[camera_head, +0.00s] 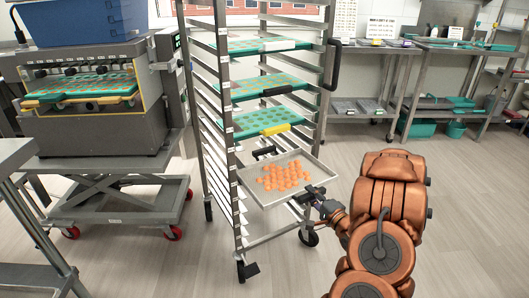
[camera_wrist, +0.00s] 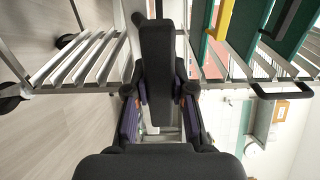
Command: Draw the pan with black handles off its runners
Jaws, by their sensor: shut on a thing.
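The pan with black handles (camera_head: 252,193) is a shallow metal tray carrying many orange gummies (camera_head: 285,176). In the head view it sits low in the rack, below the teal trays, with its near part sticking out in front of the rack. One black handle (camera_head: 265,152) is at its far edge. The other is at its near right edge, where my gripper (camera_head: 316,194) is. In the wrist view my gripper (camera_wrist: 157,92) is shut on a black bar-shaped handle (camera_wrist: 157,50), which hides much of the pan.
The rack (camera_head: 229,130) holds several teal trays (camera_head: 262,86); one has a yellow front grip (camera_head: 277,129). A depositor machine (camera_head: 95,95) on a wheeled lift cart (camera_head: 115,190) stands left. Steel tables (camera_head: 455,47) stand at the back right. Floor in front of the rack is clear.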

